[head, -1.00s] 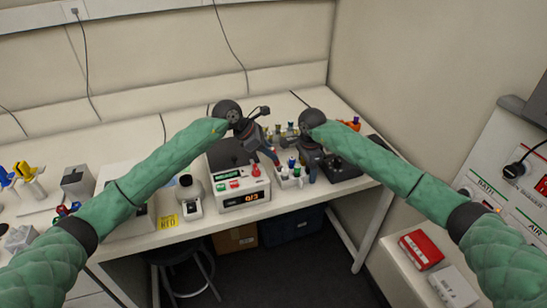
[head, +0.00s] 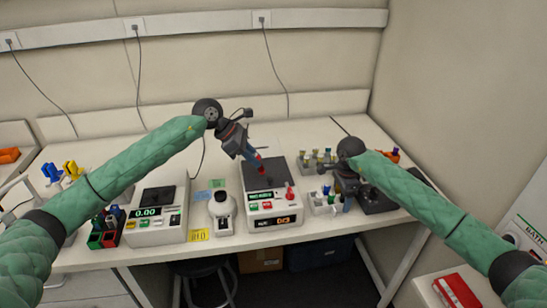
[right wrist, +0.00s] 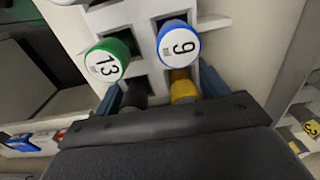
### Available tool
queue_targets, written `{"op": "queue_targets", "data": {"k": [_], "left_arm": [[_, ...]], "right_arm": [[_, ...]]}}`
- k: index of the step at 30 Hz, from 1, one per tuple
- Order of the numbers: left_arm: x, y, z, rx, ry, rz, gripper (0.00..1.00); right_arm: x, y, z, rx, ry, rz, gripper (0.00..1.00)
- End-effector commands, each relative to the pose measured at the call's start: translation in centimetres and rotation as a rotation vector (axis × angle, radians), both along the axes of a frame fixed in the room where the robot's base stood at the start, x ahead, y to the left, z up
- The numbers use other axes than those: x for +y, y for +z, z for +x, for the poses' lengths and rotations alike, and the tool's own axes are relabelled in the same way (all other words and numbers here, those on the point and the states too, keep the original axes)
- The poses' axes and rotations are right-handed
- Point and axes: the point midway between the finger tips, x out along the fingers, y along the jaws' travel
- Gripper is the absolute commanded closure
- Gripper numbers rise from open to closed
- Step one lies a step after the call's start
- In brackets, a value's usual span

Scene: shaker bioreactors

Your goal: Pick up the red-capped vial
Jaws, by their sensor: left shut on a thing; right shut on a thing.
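My left gripper (head: 257,156) is shut on a small vial with a red cap (head: 260,161) and a dark body. It holds the vial tilted above the dark top plate of a white device. The fingers partly hide the vial. My right gripper (head: 346,190) is low at a small white vial rack (head: 320,207) and appears shut on it. In the right wrist view its blue fingers lie on either side of the rack. A green cap marked 13 (right wrist: 107,59) and a blue cap marked 9 (right wrist: 178,43) stand in the rack, with black and yellow ones nearer the gripper.
The white device (head: 270,210) has a red knob-like piece (head: 290,190) at its right. A rack of several vials (head: 318,158) stands behind my right gripper. A balance (head: 155,215) reading 0.00 and a small white instrument (head: 222,212) stand to the left.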

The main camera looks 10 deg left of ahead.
Motion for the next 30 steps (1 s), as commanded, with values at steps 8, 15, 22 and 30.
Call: {"op": "queue_targets", "data": {"k": [8,15,22,30], "left_arm": [[3.3,0.8,-0.5,0.012,-0.001,0.090,1.00],[5.4,1.6,-0.9,0.034,0.000,0.219,1.00],[6.5,2.0,-1.1,0.046,0.000,0.287,1.00],[6.6,2.0,-1.1,0.049,-0.001,0.297,1.00]], "right_arm": [[-0.1,-0.1,0.0,0.002,0.000,-0.002,0.52],[-0.1,-0.1,0.0,0.002,-0.001,-0.002,0.52],[0.0,-0.1,0.0,0.001,0.000,0.000,0.52],[0.0,-0.1,0.0,0.001,0.000,0.000,0.52]]}}
